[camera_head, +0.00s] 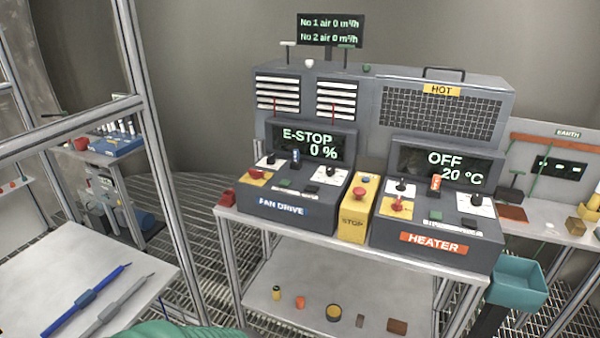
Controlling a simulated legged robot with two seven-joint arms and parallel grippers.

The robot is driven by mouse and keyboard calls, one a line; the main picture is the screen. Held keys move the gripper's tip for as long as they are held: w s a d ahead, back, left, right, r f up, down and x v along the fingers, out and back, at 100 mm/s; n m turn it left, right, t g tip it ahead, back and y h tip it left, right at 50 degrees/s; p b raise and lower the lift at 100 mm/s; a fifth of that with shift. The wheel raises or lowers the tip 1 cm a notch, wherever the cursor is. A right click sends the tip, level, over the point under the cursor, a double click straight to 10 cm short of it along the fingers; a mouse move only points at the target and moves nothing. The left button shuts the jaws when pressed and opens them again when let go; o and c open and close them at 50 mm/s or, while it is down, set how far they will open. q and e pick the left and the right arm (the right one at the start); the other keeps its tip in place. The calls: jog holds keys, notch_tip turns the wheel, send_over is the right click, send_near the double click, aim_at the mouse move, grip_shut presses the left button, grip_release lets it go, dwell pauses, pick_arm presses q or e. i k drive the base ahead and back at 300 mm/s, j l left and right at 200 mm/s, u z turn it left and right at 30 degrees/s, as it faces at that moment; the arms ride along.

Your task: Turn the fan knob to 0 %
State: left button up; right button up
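The fan drive box (285,213) stands on the left of the steel bench, with a blue FAN DRIVE label. Its display (310,144) reads E-STOP and 0 %. On its sloped top are a black control on a white plate at the left (270,159), another black control on a white plate at the right (330,172), an upright blue-marked lever (296,158) and a red button (257,173) on yellow. I cannot tell which black control is the fan knob, nor its pointer direction. Neither gripper is in view.
A yellow STOP box (354,223) with a red button stands between the fan drive and the heater box (436,244), whose display reads OFF, 20 °C. A teal bin (518,276) is at right. A metal frame post (158,160) and a table (70,270) are at left.

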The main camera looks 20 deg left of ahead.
aim_at(330, 171)
jog(key=i+l+u, duration=0.1)
jog(key=i, duration=1)
